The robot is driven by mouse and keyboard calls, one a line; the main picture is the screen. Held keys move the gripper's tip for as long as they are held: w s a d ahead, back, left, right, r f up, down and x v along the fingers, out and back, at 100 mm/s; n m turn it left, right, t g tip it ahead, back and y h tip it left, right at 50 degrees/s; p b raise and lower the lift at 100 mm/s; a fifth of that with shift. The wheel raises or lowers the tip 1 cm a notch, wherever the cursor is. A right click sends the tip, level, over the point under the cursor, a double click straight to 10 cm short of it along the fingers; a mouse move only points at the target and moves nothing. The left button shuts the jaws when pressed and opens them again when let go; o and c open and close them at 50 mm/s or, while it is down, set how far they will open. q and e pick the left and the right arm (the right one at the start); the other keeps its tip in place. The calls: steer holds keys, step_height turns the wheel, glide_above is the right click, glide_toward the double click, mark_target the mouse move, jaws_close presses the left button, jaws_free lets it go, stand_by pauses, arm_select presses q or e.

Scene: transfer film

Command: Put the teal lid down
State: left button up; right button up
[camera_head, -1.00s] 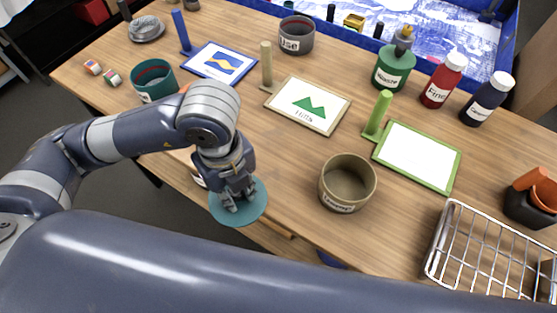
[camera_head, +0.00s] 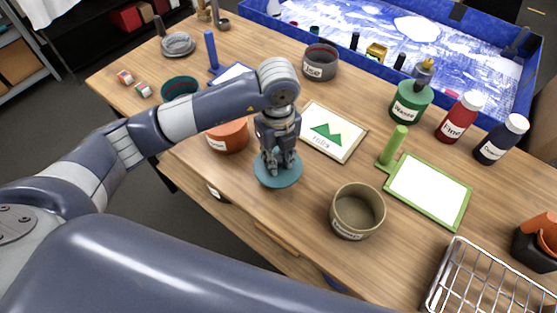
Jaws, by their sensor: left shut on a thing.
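The teal lid (camera_head: 278,179) is a flat round disc over the wooden table, in the middle of the head view. My left gripper (camera_head: 279,168) is above it, pointing down, and shut on the top of the lid. I cannot tell whether the lid touches the table. My gripper's fingers hide the lid's handle. The lid is between an orange pot (camera_head: 228,138) on its left and an olive-brown pot (camera_head: 357,211) on its right. My right gripper is not in view.
A framed green-mountain print (camera_head: 333,131) lies behind the lid. A green-framed screen (camera_head: 430,189), a wire rack (camera_head: 480,285), a green waste bottle (camera_head: 410,100) and red (camera_head: 460,117) and dark (camera_head: 501,139) bottles are to the right. Bare table (camera_head: 290,219) shows in front of the lid.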

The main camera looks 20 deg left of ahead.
mark_target(279, 166)
arm_select(q)
steer(key=shift+w, duration=0.2)
steer(key=shift+f+p, duration=0.3)
steer(key=shift+p, duration=0.05)
step_height(279, 166, down, 2)
steer(key=shift+f+p, duration=0.1)
steer(key=shift+p, duration=0.45)
steer(key=shift+f, duration=0.4)
steer(key=shift+f, duration=0.15)
steer(key=o, duration=0.9)
